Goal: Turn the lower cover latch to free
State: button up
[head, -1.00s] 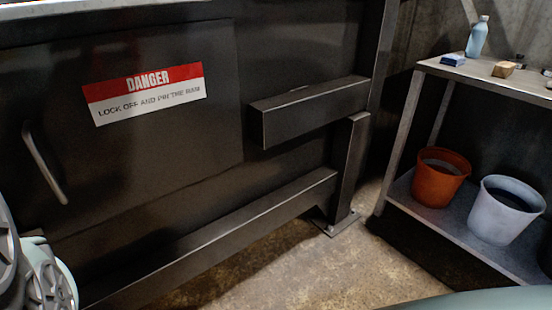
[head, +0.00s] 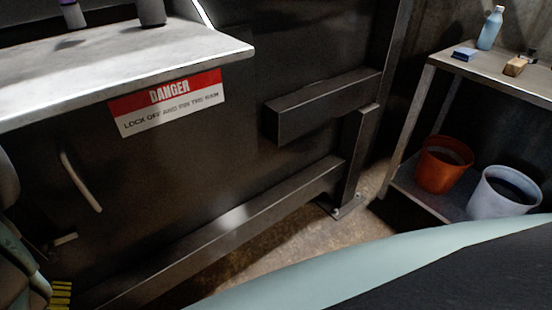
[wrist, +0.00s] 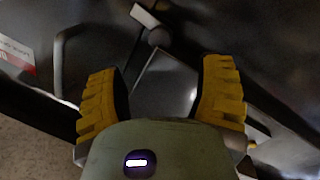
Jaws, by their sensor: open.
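The lower cover latch (head: 63,240) is a small pale bar on the dark cover (head: 150,180), below the slanted pull handle (head: 80,181). In the wrist view the latch (wrist: 144,15) shows as a pale tab beside a dark round pivot (wrist: 157,37), beyond the fingertips and near the top. My gripper (wrist: 161,88) is open, with its yellow ridged fingers apart and nothing held between them. In the head view only a bit of the yellow fingers (head: 60,293) shows at the lower left, below the latch. The gripper appears apart from the latch.
A grey ledge (head: 120,68) juts out above the cover, over the top of the danger sign (head: 170,107). A steel beam (head: 320,106) and a lower rail (head: 230,228) stick out at right. A side table (head: 490,72) holds a bottle; buckets stand on its lower shelf.

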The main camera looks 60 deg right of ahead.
aim_at(51, 260)
jog(key=b+x, duration=0.2)
jog(key=x, duration=0.8)
jog(key=shift+w+d, duration=0.2)
jog(key=shift+w, duration=0.15)
jog(key=shift+o, duration=0.3)
